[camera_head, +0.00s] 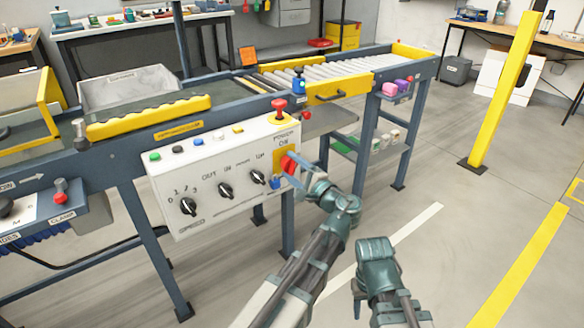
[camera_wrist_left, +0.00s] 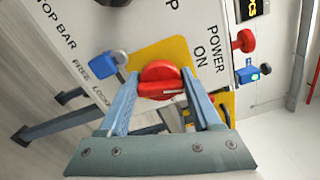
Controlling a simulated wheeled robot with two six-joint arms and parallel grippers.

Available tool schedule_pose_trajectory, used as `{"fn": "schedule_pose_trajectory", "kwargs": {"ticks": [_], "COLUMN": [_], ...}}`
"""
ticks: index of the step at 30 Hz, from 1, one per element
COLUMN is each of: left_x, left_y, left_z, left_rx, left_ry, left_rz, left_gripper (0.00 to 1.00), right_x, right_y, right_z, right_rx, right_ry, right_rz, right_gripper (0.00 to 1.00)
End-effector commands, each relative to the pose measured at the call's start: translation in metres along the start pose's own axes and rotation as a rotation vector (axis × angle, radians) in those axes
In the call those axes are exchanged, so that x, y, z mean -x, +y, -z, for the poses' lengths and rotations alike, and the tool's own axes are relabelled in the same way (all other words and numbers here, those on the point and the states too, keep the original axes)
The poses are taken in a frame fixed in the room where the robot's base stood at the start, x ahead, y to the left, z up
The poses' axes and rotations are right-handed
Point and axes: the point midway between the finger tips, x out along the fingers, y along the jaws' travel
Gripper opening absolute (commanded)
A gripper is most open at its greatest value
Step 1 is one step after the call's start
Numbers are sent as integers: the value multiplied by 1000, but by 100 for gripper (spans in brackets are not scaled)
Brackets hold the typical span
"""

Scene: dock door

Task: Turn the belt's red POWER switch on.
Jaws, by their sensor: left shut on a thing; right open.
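The red POWER switch (camera_head: 286,164) sits on a yellow plate at the right end of the white control panel (camera_head: 215,190). In the left wrist view its round red knob (camera_wrist_left: 160,76) lies between my blue-grey fingertips, beside the POWER ON lettering. My left gripper (camera_head: 294,168) is shut on this knob; the fingers hide part of the switch in the head view. My right gripper (camera_head: 376,268) is low in front of the belt, away from the panel; it is open, and its fingers are barely distinguishable.
A blue padlock (camera_wrist_left: 108,64) hangs beside the switch. A red mushroom button (camera_head: 279,109) stands above it on the panel. Black knobs (camera_head: 225,190) line the panel to the left. A yellow post (camera_head: 507,90) stands to the right, with clear floor before it.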

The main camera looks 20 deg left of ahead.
Motion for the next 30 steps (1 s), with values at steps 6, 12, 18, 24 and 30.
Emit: {"fn": "schedule_pose_trajectory", "kwargs": {"ticks": [6,12,18,24,30], "left_x": [0,0,0,0,0], "left_y": [2,2,2,2,3], "left_z": [0,0,0,0,0], "left_rx": [151,247,297,316,317], "left_ry": [0,0,0,0,0], "left_rz": [-1,-2,-2,-3,-3], "left_gripper": [9,9,9,9,9], "right_x": [-1,-2,-2,-2,-2], "right_y": [0,0,0,0,0], "right_z": [0,0,0,0,0], "right_rx": [0,0,0,0,0], "right_ry": [0,0,0,0,0], "right_rz": [0,0,0,0,0], "right_gripper": [50,50,50,50,50]}}
